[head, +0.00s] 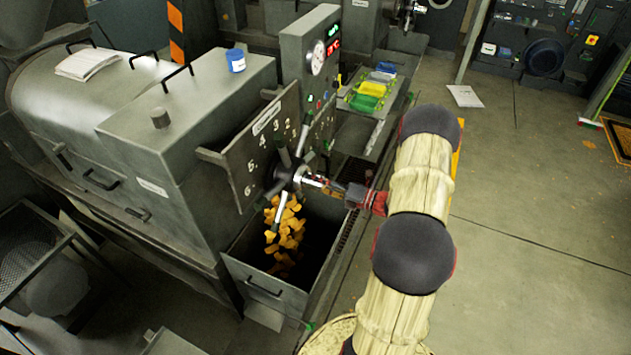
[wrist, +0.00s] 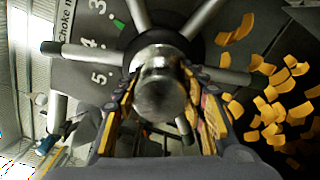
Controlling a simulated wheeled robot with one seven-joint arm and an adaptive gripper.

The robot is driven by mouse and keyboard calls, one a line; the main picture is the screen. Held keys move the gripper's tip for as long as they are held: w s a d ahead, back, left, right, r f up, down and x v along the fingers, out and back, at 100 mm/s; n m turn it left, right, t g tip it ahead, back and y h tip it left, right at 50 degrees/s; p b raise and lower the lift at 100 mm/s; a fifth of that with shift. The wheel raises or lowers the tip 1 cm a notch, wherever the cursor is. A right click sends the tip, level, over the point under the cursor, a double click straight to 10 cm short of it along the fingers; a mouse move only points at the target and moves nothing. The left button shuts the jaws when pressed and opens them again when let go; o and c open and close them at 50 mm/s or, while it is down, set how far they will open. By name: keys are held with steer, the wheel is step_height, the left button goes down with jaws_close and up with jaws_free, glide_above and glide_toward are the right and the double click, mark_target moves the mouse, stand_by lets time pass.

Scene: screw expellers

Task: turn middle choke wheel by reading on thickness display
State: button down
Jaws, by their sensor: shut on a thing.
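The choke wheel (head: 290,176) has a dark hub and several metal spokes with dark green ends, and stands out from the grey scale panel. In the wrist view its round metal hub end (wrist: 160,85) sits between the fingers of my gripper (wrist: 163,104). My gripper (head: 322,183) is shut on this hub from the right. The scale panel (head: 236,150) carries numbers, with 4 and 5 clear in the wrist view, along with a partly cut-off "Choke m" label and a green mark. The display (head: 333,38) shows green and red digits, too small to read.
Yellow pieces (head: 284,235) fall into an open grey bin (head: 262,285) below the wheel. A round gauge (head: 318,57) is beside the display. Open floor (head: 530,200) lies to the right of my arm.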

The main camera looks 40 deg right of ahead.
steer(key=c, duration=1.2)
jaws_free()
steer(key=shift+o, duration=0.7)
steer(key=v, duration=1.2)
